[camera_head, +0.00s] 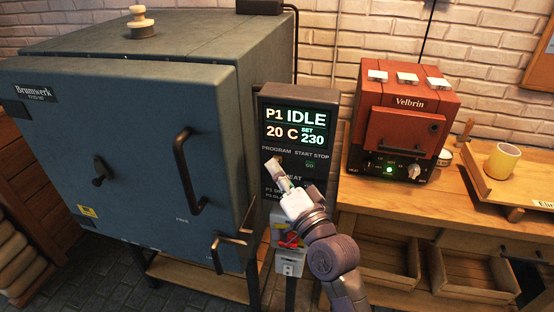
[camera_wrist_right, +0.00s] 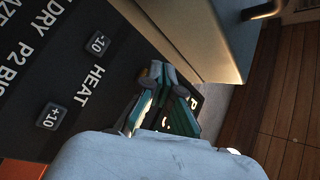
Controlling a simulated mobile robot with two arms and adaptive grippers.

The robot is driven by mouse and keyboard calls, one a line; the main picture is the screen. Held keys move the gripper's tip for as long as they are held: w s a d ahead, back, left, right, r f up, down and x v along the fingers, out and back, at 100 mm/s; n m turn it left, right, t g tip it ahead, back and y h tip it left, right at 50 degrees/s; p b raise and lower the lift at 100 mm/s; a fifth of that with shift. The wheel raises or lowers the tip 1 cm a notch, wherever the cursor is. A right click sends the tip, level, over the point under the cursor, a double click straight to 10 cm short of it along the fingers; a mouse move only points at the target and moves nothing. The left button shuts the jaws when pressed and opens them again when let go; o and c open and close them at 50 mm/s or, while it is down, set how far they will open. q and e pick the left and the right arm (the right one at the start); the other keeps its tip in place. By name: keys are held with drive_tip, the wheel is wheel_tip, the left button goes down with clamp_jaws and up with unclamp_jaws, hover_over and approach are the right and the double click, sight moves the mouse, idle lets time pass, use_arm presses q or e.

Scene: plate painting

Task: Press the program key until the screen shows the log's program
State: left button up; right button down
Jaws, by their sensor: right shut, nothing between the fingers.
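The kiln's control panel (camera_head: 318,185) stands right of the big blue-grey kiln. Its screen (camera_head: 298,125) reads P1 IDLE, 20 C, SET 230. The PROGRAM label sits under the screen; the key below it is mostly covered by my right gripper (camera_head: 273,164). My right gripper is shut and empty, its tips at that key; I cannot tell whether they touch it. In the right wrist view the fingers (camera_wrist_right: 163,95) point at the panel, beside the HEAT label and the -10 key (camera_wrist_right: 98,43) and +10 key (camera_wrist_right: 51,116). My left gripper is not in view.
The blue-grey kiln (camera_head: 120,150) has a long door handle (camera_head: 185,170) left of the panel. A red Velbrin oven (camera_head: 405,125) stands on the wooden bench at right, with a yellow cup (camera_head: 502,162) farther right. A grey box (camera_head: 290,262) hangs under the panel.

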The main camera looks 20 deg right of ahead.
drive_tip(key=shift+w+d, duration=0.2)
drive_tip(key=shift+w, duration=0.15)
idle(0.4)
drive_tip(key=shift+s, duration=0.1)
drive_tip(key=shift+s+a+p, duration=0.4)
drive_tip(key=shift+s+a, duration=0.05)
drive_tip(key=shift+s, duration=0.15)
idle(0.5)
drive_tip(key=shift+w+d+p, duration=0.1)
drive_tip(key=shift+w+p, duration=0.05)
drive_tip(key=shift+p, duration=0.15)
drive_tip(key=shift+w+d, duration=0.15)
drive_tip(key=shift+w, duration=0.1)
